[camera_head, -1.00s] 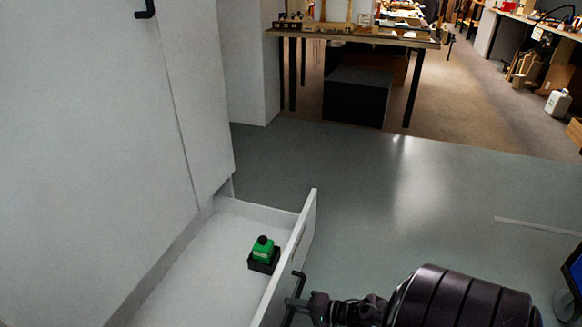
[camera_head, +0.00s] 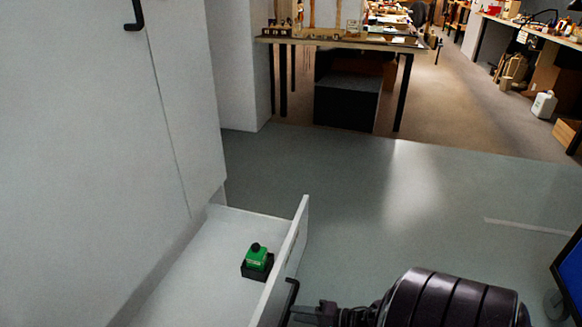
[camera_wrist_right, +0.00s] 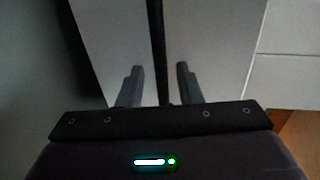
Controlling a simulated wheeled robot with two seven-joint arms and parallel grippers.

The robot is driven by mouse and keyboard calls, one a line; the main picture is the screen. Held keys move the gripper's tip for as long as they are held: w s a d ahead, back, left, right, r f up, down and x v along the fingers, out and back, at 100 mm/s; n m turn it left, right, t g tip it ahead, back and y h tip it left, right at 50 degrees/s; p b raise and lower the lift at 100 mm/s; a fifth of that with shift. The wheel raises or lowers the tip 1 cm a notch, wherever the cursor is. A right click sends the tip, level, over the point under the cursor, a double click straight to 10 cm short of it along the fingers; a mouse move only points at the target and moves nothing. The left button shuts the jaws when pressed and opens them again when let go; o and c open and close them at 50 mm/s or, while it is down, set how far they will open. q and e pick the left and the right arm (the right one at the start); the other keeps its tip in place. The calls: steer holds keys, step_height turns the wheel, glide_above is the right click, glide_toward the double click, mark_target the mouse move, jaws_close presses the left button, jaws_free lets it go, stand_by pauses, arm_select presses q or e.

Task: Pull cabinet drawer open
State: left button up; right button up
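The white cabinet drawer (camera_head: 222,262) stands pulled out from the white cabinet (camera_head: 90,150), with its front panel (camera_head: 283,262) at the right. Its black bar handle (camera_head: 290,296) is on the outer face and also shows in the right wrist view (camera_wrist_right: 158,45). My right gripper (camera_head: 302,312) is just outside the handle. In the right wrist view its two fingers (camera_wrist_right: 159,76) are spread, with the handle showing between them and a gap on each side. How far the handle reaches between the fingertips is hard to tell. My left gripper is not in view.
A small green and black object (camera_head: 257,261) sits inside the drawer. Another black handle (camera_head: 136,14) is on the cabinet door above. The grey floor (camera_head: 400,210) beyond the drawer is clear.

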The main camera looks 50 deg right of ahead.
steer(key=v, duration=0.3)
steer(key=shift+s+d, duration=0.2)
steer(key=shift+s, duration=0.15)
steer(key=shift+s, duration=0.1)
